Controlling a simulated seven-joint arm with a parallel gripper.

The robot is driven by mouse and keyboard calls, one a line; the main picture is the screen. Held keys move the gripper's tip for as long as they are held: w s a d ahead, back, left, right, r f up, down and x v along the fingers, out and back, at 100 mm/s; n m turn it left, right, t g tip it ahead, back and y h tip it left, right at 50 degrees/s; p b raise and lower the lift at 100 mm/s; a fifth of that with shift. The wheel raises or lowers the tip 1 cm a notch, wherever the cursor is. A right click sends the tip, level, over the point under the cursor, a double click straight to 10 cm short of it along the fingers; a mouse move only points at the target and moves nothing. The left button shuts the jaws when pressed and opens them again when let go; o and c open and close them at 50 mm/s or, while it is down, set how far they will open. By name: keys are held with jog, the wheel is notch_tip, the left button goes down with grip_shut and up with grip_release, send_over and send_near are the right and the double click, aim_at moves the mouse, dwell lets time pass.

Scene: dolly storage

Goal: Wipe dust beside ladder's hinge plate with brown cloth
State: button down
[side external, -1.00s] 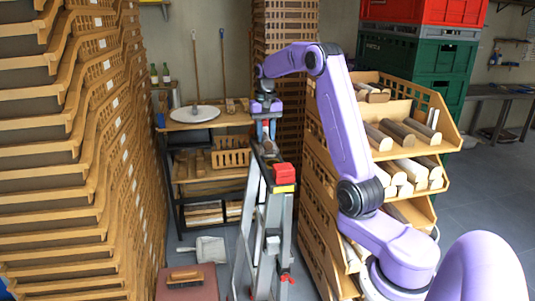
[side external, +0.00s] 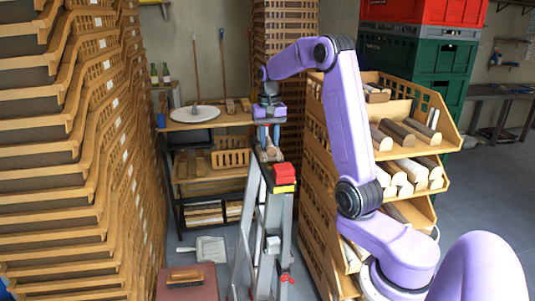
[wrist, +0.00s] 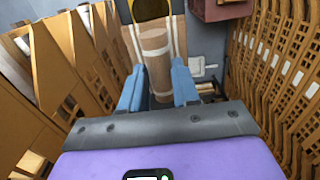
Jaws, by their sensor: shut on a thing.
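The grey metal ladder (side external: 246,235) stands upright in the side view, with a red block (side external: 285,173) and a yellow strip near its top. My gripper (side external: 268,142) points down over the ladder's top end. In the wrist view my gripper's blue fingers (wrist: 158,88) stand on either side of a brown rolled cloth (wrist: 156,62), which they hold. The cloth also shows as a small brown shape (side external: 270,154) below the fingers in the side view. I cannot clearly make out the hinge plate or the dust, nor tell whether the cloth touches the ladder.
A tall stack of brown crates (side external: 75,160) is at left. A slatted rack with logs (side external: 405,165) stands close to the ladder's right. A shelf with a round white plate (side external: 194,114) is behind. A brush (side external: 186,275) lies on a box in front, near a dustpan (side external: 207,248).

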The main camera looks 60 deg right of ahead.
jog(key=shift+s+a, duration=0.1)
jog(key=shift+s+a, duration=0.3)
jog(key=shift+w+d, duration=1.6)
jog(key=shift+d, duration=0.05)
jog(key=shift+w+d, duration=0.1)
jog(key=shift+w+d, duration=0.25)
jog(key=shift+w, duration=0.05)
jog(key=shift+r, duration=0.1)
